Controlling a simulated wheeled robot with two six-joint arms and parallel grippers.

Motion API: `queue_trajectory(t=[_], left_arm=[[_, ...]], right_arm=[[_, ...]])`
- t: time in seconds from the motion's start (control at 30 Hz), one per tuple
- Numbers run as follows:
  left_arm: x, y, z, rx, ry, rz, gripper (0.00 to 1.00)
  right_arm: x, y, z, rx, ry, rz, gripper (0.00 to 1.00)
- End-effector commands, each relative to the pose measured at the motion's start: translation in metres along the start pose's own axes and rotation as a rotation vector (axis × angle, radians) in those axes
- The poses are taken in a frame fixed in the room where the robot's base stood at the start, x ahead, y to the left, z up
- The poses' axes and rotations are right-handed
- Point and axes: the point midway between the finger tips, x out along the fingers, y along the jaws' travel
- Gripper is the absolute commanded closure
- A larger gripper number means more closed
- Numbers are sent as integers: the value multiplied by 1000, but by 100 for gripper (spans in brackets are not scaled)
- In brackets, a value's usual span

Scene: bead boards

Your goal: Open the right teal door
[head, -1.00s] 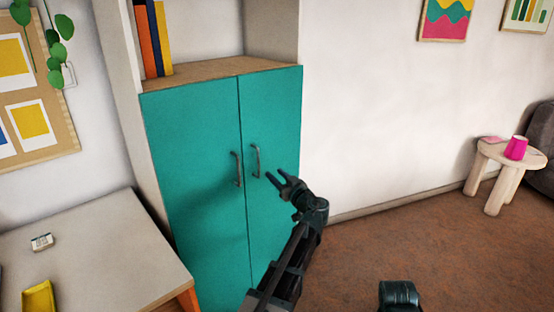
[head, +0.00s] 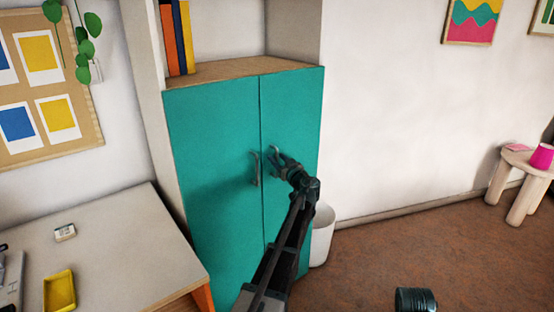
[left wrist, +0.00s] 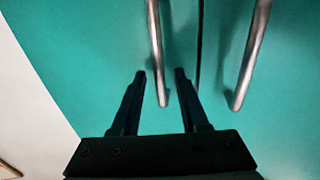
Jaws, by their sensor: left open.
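The right teal door (head: 298,112) of the cabinet is shut, level with the left teal door (head: 210,140).
A grey desk (head: 110,250) with a yellow tray (head: 60,291) stands at the lower left. A white bin (head: 321,236) stands on the floor right of the cabinet. A round stool (head: 520,163) is at the far right. The brown floor between is open.

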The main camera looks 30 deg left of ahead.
Motion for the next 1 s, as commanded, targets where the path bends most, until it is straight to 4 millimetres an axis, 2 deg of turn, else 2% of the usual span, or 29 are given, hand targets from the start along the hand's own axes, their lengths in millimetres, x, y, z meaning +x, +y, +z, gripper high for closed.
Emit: queue_trajectory(t=[0.1,0.43,0.7,1.0], left_arm=[[8,1,0,0,0,1,56],[9,0,0,0,0,1,56],[9,0,0,0,0,0,100],[9,0,0,0,0,0,100]], right_arm=[[0,0,0,0,0,0,50],[0,0,0,0,0,0,50],[0,0,0,0,0,0,50],[0,0,0,0,0,0,50]])
